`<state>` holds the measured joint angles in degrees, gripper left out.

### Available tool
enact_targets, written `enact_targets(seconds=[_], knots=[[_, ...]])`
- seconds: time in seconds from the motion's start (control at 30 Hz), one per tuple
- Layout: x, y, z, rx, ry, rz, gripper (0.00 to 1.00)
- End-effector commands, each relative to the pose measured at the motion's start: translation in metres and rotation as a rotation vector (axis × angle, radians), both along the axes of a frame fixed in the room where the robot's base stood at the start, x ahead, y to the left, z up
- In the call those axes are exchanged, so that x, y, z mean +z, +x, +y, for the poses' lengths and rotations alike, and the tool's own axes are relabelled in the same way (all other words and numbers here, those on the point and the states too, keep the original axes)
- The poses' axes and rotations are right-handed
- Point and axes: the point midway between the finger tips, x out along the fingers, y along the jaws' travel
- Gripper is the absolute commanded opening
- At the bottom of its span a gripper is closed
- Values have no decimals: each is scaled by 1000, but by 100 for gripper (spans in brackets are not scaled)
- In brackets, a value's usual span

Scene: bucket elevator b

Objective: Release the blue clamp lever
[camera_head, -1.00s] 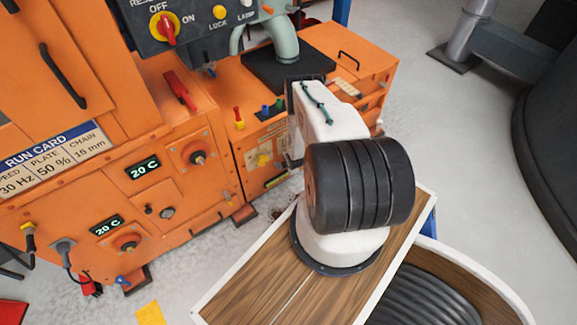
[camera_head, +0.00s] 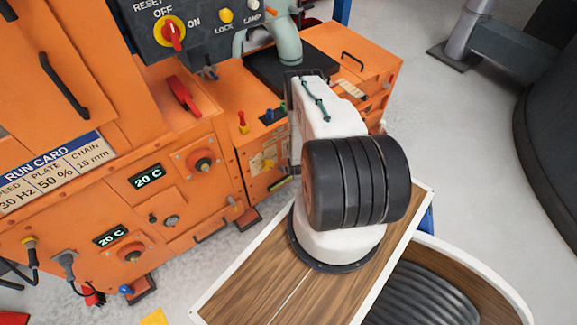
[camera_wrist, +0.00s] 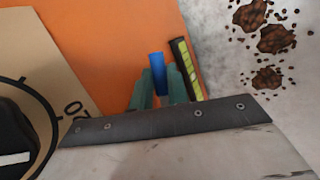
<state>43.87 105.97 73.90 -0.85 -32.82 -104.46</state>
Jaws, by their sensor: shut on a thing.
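The blue clamp lever (camera_wrist: 156,74) shows in the wrist view as a short blue bar in front of an orange panel. My gripper (camera_wrist: 158,88) has its two green fingers on either side of the lever, shut on it. The lever's tip stands out beyond the fingers, and its lower end is hidden between them. In the head view, my white arm hides the gripper, and I cannot make out the held lever there.
A yellow-and-black strip (camera_wrist: 186,68) stands close to the right finger. A beige dial plate (camera_wrist: 45,85) is at the left. Brown lumps (camera_wrist: 268,40) lie on the grey floor. The orange machine (camera_head: 100,110) fills the head view's left; open floor (camera_head: 450,130) is right.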

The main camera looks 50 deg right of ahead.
Motion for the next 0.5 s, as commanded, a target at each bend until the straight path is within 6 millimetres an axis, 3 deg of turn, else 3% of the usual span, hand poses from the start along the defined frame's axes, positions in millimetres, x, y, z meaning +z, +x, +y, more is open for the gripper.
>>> enact_targets(seconds=[0.5], knots=[[4,-2,0,3,-87,24,0]])
